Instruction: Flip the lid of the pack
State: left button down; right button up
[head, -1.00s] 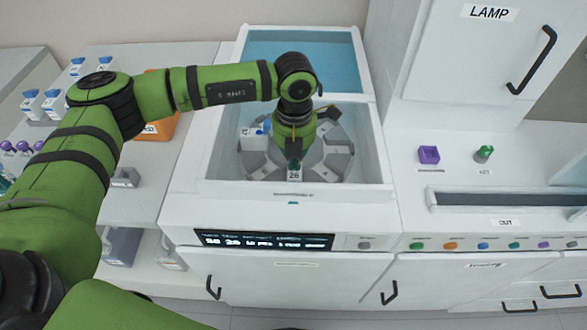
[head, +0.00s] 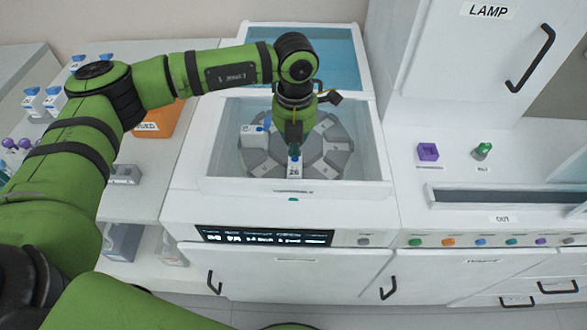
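The round grey carousel (head: 330,148) sits inside the open white machine tub. A white pack with a blue part on top (head: 252,138) stands at its left side. Another white block (head: 295,170), marked 26, is at the front of the carousel, with a small blue part near its top. My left gripper (head: 295,145) points down just above and behind this front block. Its fingers are small and dark here, so I cannot tell whether they touch it or are open. My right gripper is out of view.
The tub's white front wall (head: 290,187) and side walls surround the gripper. A raised blue-tinted lid (head: 335,65) stands behind. An orange bin (head: 155,122) is on the left counter. A purple holder (head: 428,152) and green item (head: 482,151) stand right.

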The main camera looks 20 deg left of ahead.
pick_arm(q)
jog(key=shift+w+a+b, duration=0.25)
jog(key=shift+w+b, duration=0.2)
jog(key=shift+w, duration=0.45)
jog(key=shift+w+a+b, duration=0.25)
jog(key=shift+w+b, duration=0.15)
jog(key=shift+w, duration=0.55)
jog(key=shift+w+a+b, duration=0.25)
jog(key=shift+w+b, duration=0.2)
jog(key=shift+w, duration=0.45)
jog(key=shift+w+a+b, duration=0.2)
jog(key=shift+w+b, duration=0.05)
jog(key=shift+w, duration=0.4)
jog(key=shift+w+a+b, duration=0.15)
jog(key=shift+w+b, duration=0.05)
jog(key=shift+w, duration=0.4)
jog(key=shift+f, duration=0.1)
jog(key=shift+f+b, duration=1.3)
jog(key=shift+f, duration=0.55)
jog(key=shift+s+r, duration=0.1)
jog(key=shift+s, duration=0.05)
